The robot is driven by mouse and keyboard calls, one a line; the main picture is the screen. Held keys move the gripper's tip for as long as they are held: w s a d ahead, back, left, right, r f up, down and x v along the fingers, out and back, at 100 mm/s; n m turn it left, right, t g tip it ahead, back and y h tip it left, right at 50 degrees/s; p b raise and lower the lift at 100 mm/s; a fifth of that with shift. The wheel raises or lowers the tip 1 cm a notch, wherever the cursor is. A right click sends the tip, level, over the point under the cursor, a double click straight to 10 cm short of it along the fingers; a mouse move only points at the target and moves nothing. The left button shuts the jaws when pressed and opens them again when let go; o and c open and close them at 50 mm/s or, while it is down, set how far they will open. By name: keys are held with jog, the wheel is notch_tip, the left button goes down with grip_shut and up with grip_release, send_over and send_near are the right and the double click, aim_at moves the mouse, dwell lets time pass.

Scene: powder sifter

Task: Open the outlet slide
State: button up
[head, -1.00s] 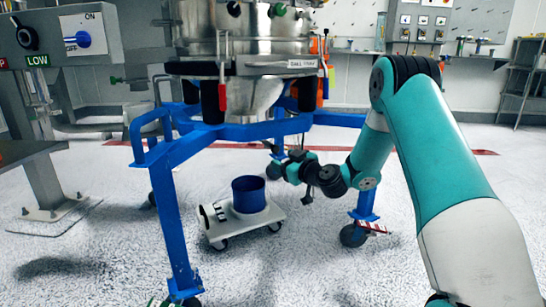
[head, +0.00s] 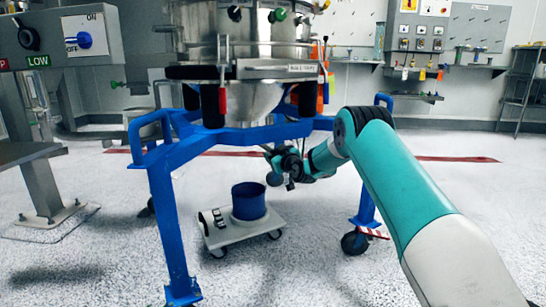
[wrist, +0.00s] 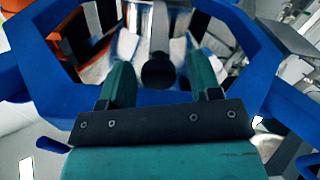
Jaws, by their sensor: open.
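The steel sifter (head: 255,45) stands in a blue frame (head: 160,185), with its cone-shaped outlet (head: 250,100) hanging below the body. My gripper (head: 270,152) is under the frame's front bar, below and slightly right of the outlet. In the wrist view my gripper (wrist: 160,68) is open, with a teal finger on each side. A dark round knob (wrist: 158,71) shows between the fingers, in front of shiny metal; it looks like the slide's handle. The fingers do not appear to touch it, and I cannot tell how deep it sits between them. The slide plate cannot be made out.
A white wheeled cart (head: 225,236) carries a blue container (head: 248,200) on the floor below. The blue frame bars surround my gripper closely in the wrist view. A control box (head: 62,38) stands at left.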

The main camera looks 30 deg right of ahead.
jog(key=shift+w+d, duration=0.1)
jog(key=shift+w, duration=0.95)
